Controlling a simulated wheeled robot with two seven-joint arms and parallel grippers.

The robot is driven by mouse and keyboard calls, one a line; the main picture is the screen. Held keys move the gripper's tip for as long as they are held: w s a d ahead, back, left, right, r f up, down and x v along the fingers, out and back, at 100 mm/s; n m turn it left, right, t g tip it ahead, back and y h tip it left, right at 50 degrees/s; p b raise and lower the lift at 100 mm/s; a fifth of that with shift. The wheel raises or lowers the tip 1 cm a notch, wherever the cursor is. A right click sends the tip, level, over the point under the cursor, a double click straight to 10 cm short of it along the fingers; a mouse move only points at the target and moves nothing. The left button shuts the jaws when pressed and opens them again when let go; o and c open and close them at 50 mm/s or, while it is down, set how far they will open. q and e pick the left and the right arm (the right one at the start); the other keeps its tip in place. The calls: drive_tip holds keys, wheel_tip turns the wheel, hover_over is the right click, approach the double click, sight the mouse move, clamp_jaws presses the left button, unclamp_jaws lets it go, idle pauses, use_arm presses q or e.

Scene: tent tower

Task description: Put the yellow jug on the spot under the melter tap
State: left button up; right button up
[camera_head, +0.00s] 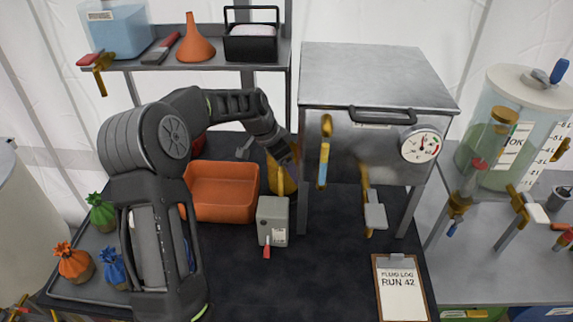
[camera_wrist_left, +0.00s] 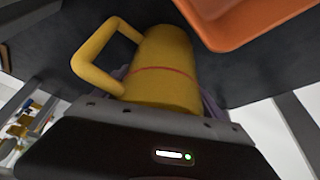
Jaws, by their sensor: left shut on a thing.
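The yellow jug (camera_wrist_left: 165,80) fills the middle of the left wrist view, with its loop handle to the left and a thin red line around its body. My left gripper is shut on it. In the head view a small part of the jug (camera_head: 287,184) shows behind the grey box, left of the melter's front leg. The arm and grey box hide the rest. The steel melter (camera_head: 345,165) stands on legs. A brass tap with a grey handle (camera_head: 374,213) hangs low on its front. The spot under the tap cannot be made out. My right gripper is not in view.
An orange bin (camera_head: 222,192) is left of a small grey box with a red lever (camera_head: 273,221). A clipboard (camera_head: 400,285) lies right of the middle. A shelf (camera_head: 160,61) is above. The dark front middle of the table is clear.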

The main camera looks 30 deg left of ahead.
use_arm(q)
drive_tip(key=o, duration=1.4)
drive_tip(key=shift+r, duration=0.1)
drive_tip(key=b+v, duration=0.1)
drive_tip(key=v, duration=1.1)
